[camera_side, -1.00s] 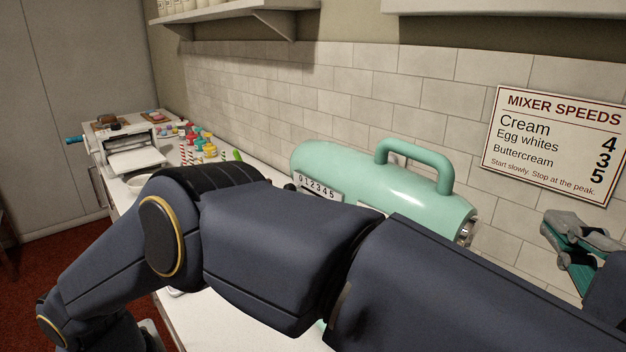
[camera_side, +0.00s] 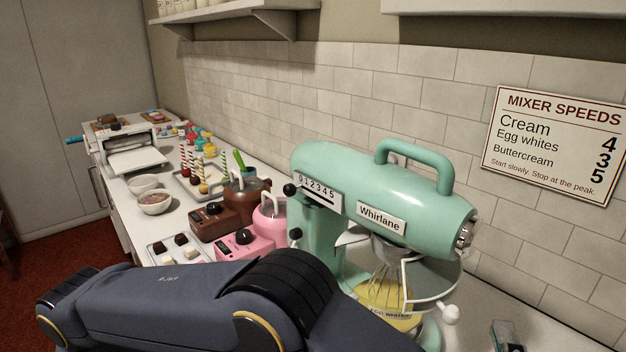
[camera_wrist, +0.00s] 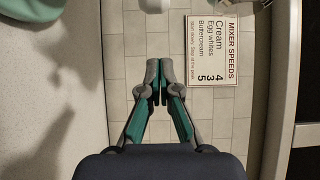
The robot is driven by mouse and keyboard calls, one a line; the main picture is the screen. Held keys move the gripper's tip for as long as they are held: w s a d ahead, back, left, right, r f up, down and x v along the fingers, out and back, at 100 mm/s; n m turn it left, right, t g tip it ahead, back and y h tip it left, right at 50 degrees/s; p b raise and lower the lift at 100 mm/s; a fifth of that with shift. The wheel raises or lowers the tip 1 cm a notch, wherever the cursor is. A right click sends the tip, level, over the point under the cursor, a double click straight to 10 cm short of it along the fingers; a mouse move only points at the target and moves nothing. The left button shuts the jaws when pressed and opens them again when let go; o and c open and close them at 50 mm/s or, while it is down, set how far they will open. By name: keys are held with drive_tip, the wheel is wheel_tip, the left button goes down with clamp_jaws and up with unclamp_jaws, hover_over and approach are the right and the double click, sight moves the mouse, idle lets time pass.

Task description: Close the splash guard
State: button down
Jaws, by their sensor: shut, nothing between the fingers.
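The mint stand mixer (camera_side: 420,208) stands on the counter against the tiled wall. Its splash guard (camera_side: 404,285), a pale wire frame ending in a white ball knob (camera_side: 450,314), is around the front of the bowl (camera_side: 385,312) under the mixer head. The whisk shows inside, above yellow contents. My arm hides the lower part of the bowl. My gripper (camera_side: 507,335) is low at the right, apart from the knob. In the wrist view my gripper (camera_wrist: 160,85) is shut and empty, its fingertips together. A white rounded piece, perhaps the knob, shows at the top edge there.
A mixer speeds sign (camera_side: 556,145) hangs on the wall at the right. Brown and pink melting pots (camera_side: 246,240), a sweets tray (camera_side: 174,249) and bowls (camera_side: 155,203) stand left of the mixer.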

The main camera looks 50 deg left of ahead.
drive_tip(key=shift+s+a, duration=0.15)
drive_tip(key=shift+a, duration=0.95)
drive_tip(key=shift+s+a, duration=0.1)
drive_tip(key=shift+a, duration=0.95)
drive_tip(key=shift+s+h, duration=0.15)
drive_tip(key=shift+h, duration=0.15)
drive_tip(key=s+a+m+t+h, duration=0.3)
drive_tip(key=s+a+m+h, duration=0.3)
drive_tip(key=s+a, duration=0.5)
drive_tip(key=shift+s+a+h, duration=0.25)
drive_tip(key=shift+a+h, duration=0.05)
drive_tip(key=shift+h, duration=1.1)
